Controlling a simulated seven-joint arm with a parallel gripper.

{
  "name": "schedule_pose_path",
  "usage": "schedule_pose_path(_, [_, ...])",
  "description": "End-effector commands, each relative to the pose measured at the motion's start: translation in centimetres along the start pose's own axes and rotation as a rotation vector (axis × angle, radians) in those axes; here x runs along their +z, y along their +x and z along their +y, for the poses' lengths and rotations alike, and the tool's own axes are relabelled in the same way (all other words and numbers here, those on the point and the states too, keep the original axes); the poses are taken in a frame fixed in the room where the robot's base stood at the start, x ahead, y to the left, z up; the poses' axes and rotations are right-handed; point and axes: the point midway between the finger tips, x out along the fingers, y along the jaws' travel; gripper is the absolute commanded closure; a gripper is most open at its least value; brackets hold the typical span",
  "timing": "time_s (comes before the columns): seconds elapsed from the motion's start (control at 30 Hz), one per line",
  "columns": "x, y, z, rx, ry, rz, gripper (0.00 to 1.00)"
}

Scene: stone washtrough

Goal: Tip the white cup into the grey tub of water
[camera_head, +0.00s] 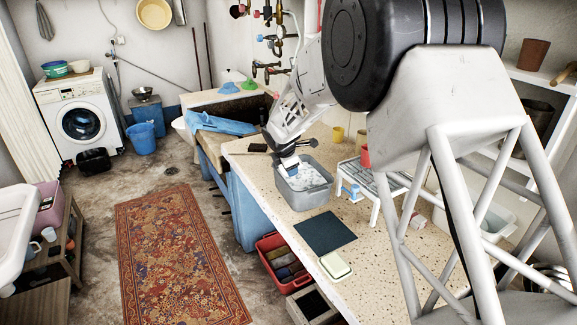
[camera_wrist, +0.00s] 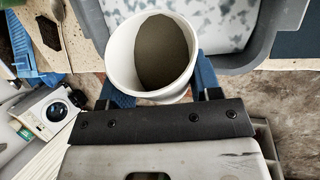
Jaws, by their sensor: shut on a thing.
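The white cup (camera_wrist: 112,55) is between the blue fingers of my gripper (camera_wrist: 158,88) in the wrist view. Its mouth faces the wrist camera, and grey-brown contents or shadow show inside; I cannot tell which. In the head view my gripper (camera_head: 289,160) is over the grey tub (camera_head: 306,205), with a small part of the cup (camera_head: 291,170) showing below it. The tub holds white-and-grey mottled water; its rim also shows in the wrist view (camera_wrist: 238,66), beside and beyond the cup. The head view hides much of the cup.
A white slatted rack (camera_head: 372,190) with a blue cup (camera_head: 355,192) stands right of the tub. A yellow cup (camera_head: 338,134) and a red cup (camera_head: 365,157) are behind. A dark mat (camera_head: 325,232) and a soap dish (camera_head: 335,265) lie in front. The stone trough (camera_head: 215,145) is left.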

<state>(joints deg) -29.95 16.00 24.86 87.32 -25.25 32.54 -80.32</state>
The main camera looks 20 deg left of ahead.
Motion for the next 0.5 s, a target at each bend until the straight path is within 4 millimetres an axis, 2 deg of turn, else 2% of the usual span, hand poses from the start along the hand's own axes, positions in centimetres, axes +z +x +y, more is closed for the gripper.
schedule_pose_path(0.5, [0.38, 0.09, -0.08, 0.010, 0.039, 0.098, 0.69])
